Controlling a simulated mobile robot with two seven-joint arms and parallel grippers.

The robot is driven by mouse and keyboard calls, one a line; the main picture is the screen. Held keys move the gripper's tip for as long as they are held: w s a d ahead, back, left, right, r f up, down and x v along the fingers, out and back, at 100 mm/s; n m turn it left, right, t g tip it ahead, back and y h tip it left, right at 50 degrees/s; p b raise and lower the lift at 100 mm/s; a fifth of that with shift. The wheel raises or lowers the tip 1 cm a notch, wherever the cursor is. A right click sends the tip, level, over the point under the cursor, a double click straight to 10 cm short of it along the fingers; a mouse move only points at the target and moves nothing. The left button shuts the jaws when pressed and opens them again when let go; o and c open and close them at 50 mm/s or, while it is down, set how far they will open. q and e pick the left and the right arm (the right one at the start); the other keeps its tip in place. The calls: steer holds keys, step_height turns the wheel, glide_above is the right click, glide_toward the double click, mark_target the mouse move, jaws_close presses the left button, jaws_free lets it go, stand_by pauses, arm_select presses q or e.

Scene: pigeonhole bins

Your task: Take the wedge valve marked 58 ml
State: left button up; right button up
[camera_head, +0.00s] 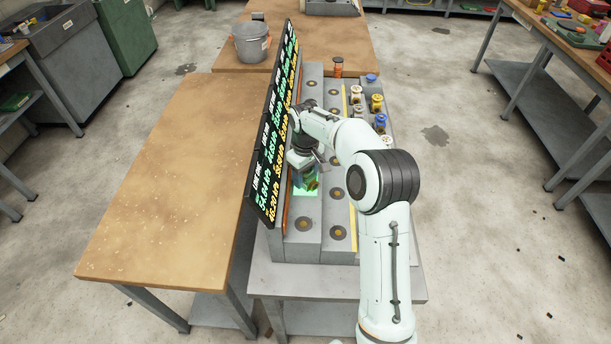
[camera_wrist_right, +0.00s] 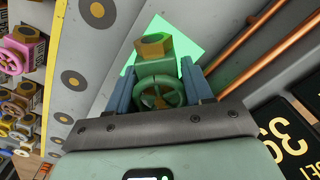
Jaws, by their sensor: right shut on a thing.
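A green valve (camera_wrist_right: 158,72) with a round handwheel and a brass hex end sits between the two fingers of my right gripper (camera_wrist_right: 158,82) in the wrist view. The gripper is shut on it. No marking on the valve can be read. Behind it a glowing green square (camera_wrist_right: 182,48) lies on the grey stepped rack. In the head view my right gripper (camera_head: 308,178) is low over the rack's left row, at the green square (camera_head: 304,191); the valve is mostly hidden there. My left gripper is not in view.
The grey rack (camera_head: 308,238) has several round sockets. Several coloured valves (camera_head: 377,103) stand along its right side, and an orange-black one (camera_head: 338,67) at its far end. A black display board (camera_head: 268,165) stands close left of the gripper. Copper pipes (camera_wrist_right: 262,50) run beside the valve.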

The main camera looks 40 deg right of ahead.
step_height(320, 180, up, 20)
stand_by(0.6)
